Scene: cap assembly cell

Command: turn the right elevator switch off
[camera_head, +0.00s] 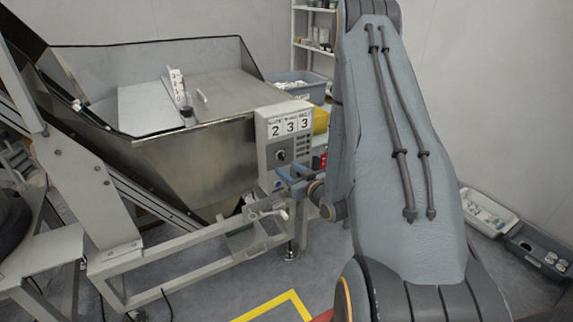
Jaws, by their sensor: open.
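The grey control box (264,133) is fixed at the right end of the steel hopper, with a plate reading 2 3 3. A dark round switch knob (281,155) is on its front, below the numbers. A small blue round part (278,185) is lower on the same face. My gripper (283,175) is open, with its blue fingers in front of the lower part of the box, just below the knob. I cannot tell whether it touches the box. The knob's exact setting is too small to read.
The steel hopper (195,155) stands left of the box on a grey frame. A white crank handle (282,213) juts out below the box. A blue bin (298,84) and yellow bin (321,119) are behind. Trays (487,212) lie at right. Floor in front shows a yellow line (275,306).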

